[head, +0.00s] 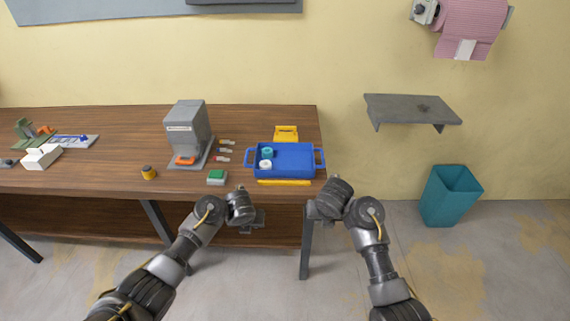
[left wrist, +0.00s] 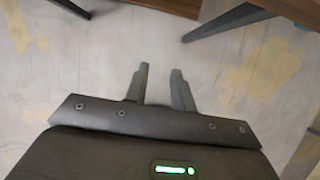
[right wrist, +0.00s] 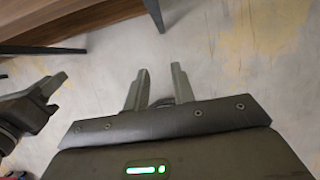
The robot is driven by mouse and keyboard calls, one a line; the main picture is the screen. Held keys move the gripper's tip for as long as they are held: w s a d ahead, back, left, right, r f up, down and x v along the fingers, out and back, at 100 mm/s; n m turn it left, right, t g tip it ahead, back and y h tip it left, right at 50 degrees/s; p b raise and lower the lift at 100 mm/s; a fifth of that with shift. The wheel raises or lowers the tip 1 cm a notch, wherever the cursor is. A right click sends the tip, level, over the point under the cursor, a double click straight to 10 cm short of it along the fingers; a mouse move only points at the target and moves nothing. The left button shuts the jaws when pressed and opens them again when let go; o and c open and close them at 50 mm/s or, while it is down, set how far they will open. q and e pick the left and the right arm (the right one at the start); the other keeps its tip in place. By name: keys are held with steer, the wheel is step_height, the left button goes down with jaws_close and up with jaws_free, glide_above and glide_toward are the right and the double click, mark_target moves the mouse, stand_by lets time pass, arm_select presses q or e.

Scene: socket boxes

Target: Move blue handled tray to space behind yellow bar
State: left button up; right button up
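The blue handled tray (head: 296,160) sits on the right end of the wooden table, with a handle at its left and right ends. Two small round items (head: 266,158), one teal-topped and one white, are in its left part. The yellow bar (head: 284,182) lies along the table's front edge, just in front of the tray. My left gripper (left wrist: 160,78) is open and empty, in front of the table and below its top. My right gripper (right wrist: 158,78) is also open and empty, in front of the table's right end. Neither touches the tray.
A yellow object (head: 286,132) stands behind the tray. A grey machine (head: 188,130), a green-topped block (head: 217,176) and a yellow-black cylinder (head: 149,173) are to the left. A teal bin (head: 450,196) stands on the floor at right, below a grey shelf (head: 411,109).

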steer(key=v, duration=0.3)
stand_by(0.5)
